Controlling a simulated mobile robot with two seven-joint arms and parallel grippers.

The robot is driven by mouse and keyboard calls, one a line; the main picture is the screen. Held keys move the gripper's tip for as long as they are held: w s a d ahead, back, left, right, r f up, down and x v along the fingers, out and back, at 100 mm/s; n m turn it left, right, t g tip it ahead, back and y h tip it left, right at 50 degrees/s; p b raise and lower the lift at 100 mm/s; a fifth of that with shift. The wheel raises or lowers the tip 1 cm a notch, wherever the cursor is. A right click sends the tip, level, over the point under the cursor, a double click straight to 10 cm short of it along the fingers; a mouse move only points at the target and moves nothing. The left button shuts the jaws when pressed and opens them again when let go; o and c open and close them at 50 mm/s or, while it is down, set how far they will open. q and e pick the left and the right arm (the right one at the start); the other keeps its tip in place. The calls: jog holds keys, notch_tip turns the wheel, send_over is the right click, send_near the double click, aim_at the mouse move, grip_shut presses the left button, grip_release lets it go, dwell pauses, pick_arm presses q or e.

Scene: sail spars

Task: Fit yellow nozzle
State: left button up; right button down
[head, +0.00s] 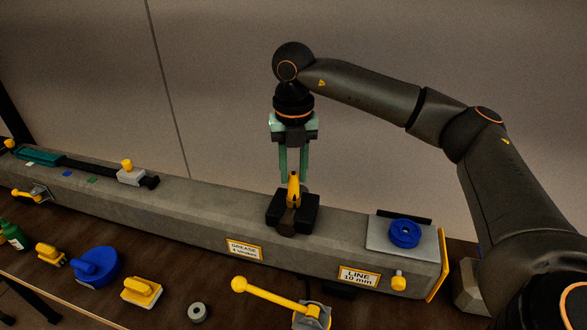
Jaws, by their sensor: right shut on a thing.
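The yellow nozzle (294,188) stands upright at a black block (309,213) on top of the long grey beam. My right gripper (293,174) comes down from above with its green fingers shut on the nozzle's upper part. Whether the nozzle's lower end sits in the black block or only in front of it I cannot tell. My left gripper is not in view.
The grey spar (190,212) runs across the bench. A blue ring (404,233) lies on a plate at its right end. A yellow-knobbed lever (270,292), a blue round tool (95,267), a yellow tool (142,291) and a grey ring (197,312) lie in front.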

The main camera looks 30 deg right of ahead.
jog(key=shift+f, duration=0.1)
jog(key=c, duration=0.5)
grip_release()
notch_tip(320, 180, up, 13)
jog(key=shift+f+p, duration=0.2)
jog(key=shift+p, duration=0.25)
